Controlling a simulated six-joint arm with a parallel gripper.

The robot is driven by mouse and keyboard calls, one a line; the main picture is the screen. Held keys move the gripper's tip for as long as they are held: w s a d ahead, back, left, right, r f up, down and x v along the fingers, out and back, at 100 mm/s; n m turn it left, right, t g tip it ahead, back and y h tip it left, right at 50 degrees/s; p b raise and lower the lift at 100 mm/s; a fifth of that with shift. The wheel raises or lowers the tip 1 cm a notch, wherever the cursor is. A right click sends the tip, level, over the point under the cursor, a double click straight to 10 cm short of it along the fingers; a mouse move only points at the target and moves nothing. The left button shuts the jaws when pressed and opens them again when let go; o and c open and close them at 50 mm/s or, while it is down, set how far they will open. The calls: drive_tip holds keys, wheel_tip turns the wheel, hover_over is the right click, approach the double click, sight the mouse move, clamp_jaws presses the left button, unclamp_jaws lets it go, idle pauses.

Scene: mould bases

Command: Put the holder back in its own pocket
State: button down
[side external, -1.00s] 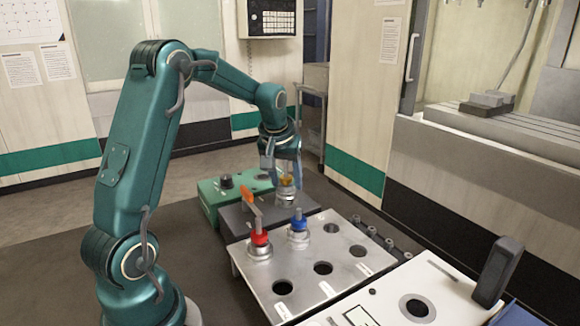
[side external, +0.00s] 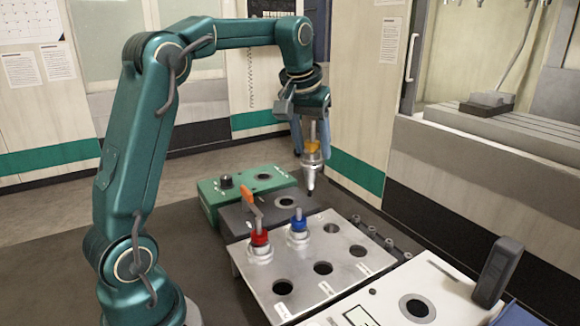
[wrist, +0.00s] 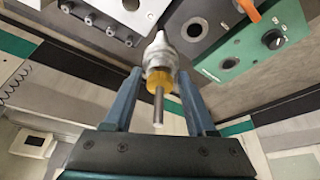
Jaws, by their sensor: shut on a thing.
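My gripper (side external: 313,152) is shut on a tool holder (side external: 310,172) with a yellow collar, a silver flange and a dark tapered end. The holder hangs roughly upright, taper down, in the air above the dark grey block (side external: 236,214). In the wrist view the holder (wrist: 161,56) sits between the two fingers, its thin shank towards the camera. The silver plate (side external: 322,218) carries a red-collared holder (side external: 260,240) and a blue-collared holder (side external: 298,230) in pockets. Its other pockets look empty. Their labels are too small to read.
The grey block's hole (side external: 285,202) is empty. A green box (side external: 215,198) with a knob and a hole stands behind it. A white unit (side external: 440,285) with a dark upright part (side external: 498,270) is at front right.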

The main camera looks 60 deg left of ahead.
drive_tip(key=w+d+r+m, duration=0.1)
drive_tip(key=d+m, duration=0.1)
drive_tip(key=d, duration=0.4)
drive_tip(key=shift+t+h, duration=0.3)
drive_tip(key=shift+t, duration=0.1)
drive_tip(key=shift+w+d+f, duration=0.1)
drive_tip(key=shift+f, duration=6)
drive_tip(key=shift+c, duration=0.7)
unclamp_jaws()
drive_tip(key=shift+v, duration=2.55)
